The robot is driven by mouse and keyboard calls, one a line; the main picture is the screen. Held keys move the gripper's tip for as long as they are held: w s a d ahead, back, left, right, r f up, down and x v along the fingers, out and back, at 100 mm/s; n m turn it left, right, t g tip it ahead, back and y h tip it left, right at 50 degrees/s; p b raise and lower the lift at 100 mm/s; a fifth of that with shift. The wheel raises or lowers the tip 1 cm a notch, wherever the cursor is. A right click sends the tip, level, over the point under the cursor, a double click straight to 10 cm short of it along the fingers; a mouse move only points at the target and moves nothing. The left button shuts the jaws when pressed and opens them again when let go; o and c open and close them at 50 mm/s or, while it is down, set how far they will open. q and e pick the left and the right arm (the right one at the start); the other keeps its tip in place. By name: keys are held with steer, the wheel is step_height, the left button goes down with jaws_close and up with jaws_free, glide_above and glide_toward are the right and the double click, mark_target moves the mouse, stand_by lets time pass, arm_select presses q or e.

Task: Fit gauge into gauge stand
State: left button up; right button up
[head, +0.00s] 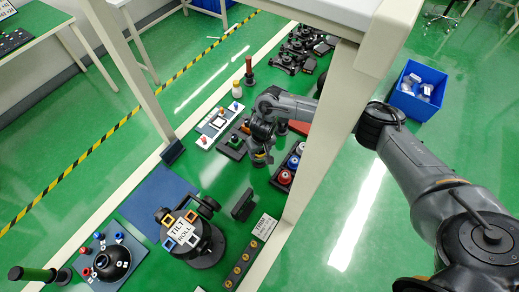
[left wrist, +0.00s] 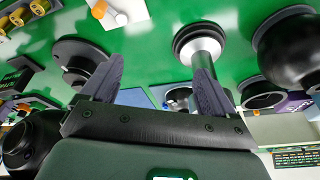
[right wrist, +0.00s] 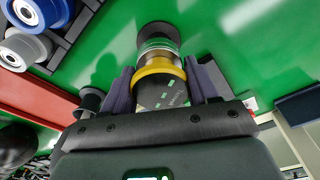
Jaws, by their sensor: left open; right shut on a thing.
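My right gripper (right wrist: 162,82) is shut on the gauge (right wrist: 160,97), a dark cylinder with a yellow ring, a green band and a black disc at its far end. In the head view the right gripper (head: 261,150) is over the green bench, and the yellow ring of the gauge (head: 260,157) shows just below it. My left gripper (left wrist: 158,88) is open in the left wrist view, with a silver post with a black disc top (left wrist: 203,50) beyond its right finger. The left gripper is not seen in the head view. I cannot tell which fixture is the gauge stand.
A black tray with red, blue and white rollers (head: 287,168) lies right of the gripper. A black bracket (head: 243,205), a tilt and roll unit (head: 184,232) and a blue mat (head: 158,200) are nearer. A pale bench post (head: 325,130) stands close to the right arm.

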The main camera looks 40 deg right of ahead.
steer(key=shift+p, duration=0.3)
stand_by(0.6)
steer(key=shift+p, duration=0.55)
steer(key=shift+f, duration=0.55)
stand_by(0.3)
steer(key=shift+f+b, duration=0.55)
steer(key=shift+f, duration=0.15)
steer(key=o, duration=1.2)
